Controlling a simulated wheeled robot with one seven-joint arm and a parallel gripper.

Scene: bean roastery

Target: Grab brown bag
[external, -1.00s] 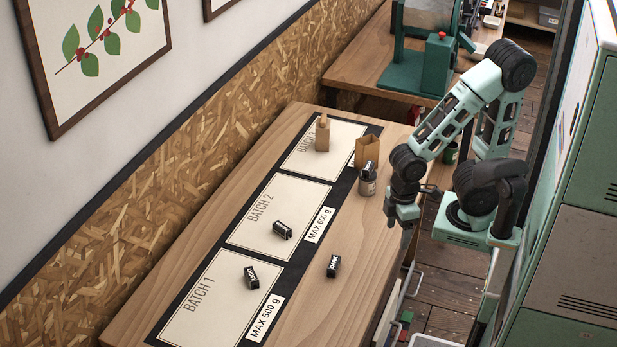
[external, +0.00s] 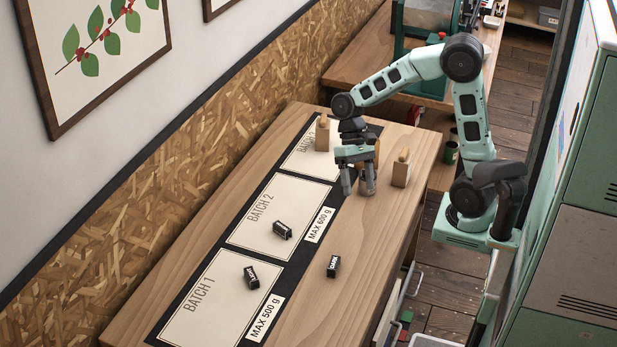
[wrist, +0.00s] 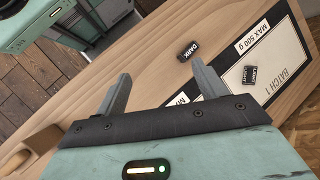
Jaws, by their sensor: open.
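The open-topped brown bag (external: 377,152) stands at the right edge of the Batch 3 field in the external view. My arm's end covers most of it, and only a brown strip shows. My gripper (external: 358,188) is in front of the bag, pointing down over the table, with its two fingers apart. The bag cannot be made out in the wrist view.
Wooden blocks with knobs stand left (external: 322,136) and right (external: 402,170) of my gripper. Small black packs lie on Batch 2 (external: 282,230), on Batch 1 (external: 251,278) and on bare wood (external: 333,266). The table's near right side is clear.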

